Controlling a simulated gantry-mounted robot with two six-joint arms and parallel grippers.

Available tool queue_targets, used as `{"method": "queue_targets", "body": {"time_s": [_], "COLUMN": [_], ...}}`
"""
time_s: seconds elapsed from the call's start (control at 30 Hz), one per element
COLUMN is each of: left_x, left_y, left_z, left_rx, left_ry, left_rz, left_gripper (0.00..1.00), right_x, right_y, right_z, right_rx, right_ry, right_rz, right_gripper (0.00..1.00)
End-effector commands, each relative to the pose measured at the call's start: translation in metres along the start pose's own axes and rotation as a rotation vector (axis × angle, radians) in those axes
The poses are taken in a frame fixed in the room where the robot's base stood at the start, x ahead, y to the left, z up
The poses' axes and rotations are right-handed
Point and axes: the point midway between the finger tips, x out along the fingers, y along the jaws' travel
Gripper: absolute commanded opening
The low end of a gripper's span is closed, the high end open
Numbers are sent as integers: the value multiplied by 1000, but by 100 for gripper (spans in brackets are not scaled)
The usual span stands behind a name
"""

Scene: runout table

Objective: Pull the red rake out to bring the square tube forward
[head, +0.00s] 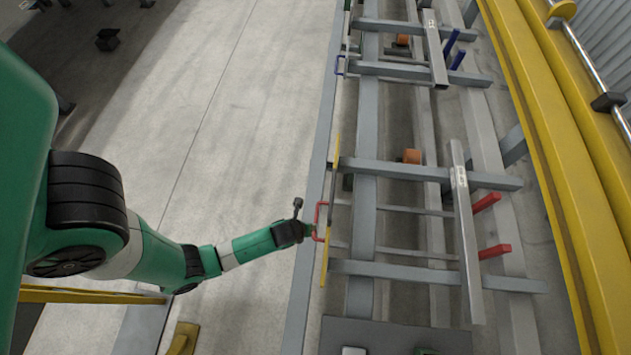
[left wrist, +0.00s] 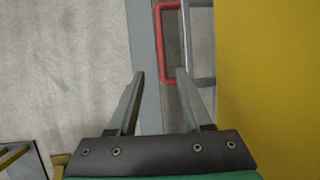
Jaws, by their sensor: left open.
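The red rake shows its handle (head: 317,222) at the left edge of the runout table and two red prongs (head: 487,202) at the right. The grey square tube (head: 467,240), with a pale label, lies across the rails just left of the prongs. My left gripper (head: 310,230) is open beside the red handle. In the left wrist view the red handle (left wrist: 164,45) lies just beyond the open fingertips (left wrist: 160,73), its lower end near the right finger. I cannot tell whether they touch. My right gripper is not in view.
Yellow plates (head: 332,160) stand on the table's left edge near the red handle. A yellow beam (head: 570,180) runs along the right. Left floor is mostly clear.

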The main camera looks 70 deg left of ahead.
Motion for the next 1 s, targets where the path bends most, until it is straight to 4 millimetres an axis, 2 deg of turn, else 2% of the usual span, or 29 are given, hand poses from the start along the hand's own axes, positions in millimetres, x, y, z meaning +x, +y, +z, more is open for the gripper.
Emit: {"method": "queue_targets", "body": {"time_s": [0.03,0.2,0.43,0.6,0.87,1.0], "left_x": [15,54,96,106,106,106], "left_y": [1,2,0,0,0,0], "left_z": [-2,-3,-2,0,1,1], "left_rx": [-3,-4,-2,-2,-2,-2], "left_ry": [-1,-2,-2,-1,-1,-1], "left_rz": [-1,-1,-2,-1,-1,-1], "left_gripper": [50,50,50,50,50,24], "right_x": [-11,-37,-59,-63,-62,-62], "right_y": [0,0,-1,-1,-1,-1], "right_z": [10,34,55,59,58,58], "right_rx": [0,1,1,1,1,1], "right_ry": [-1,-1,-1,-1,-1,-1], "right_rz": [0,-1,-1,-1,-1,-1], "right_gripper": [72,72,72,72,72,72]}}
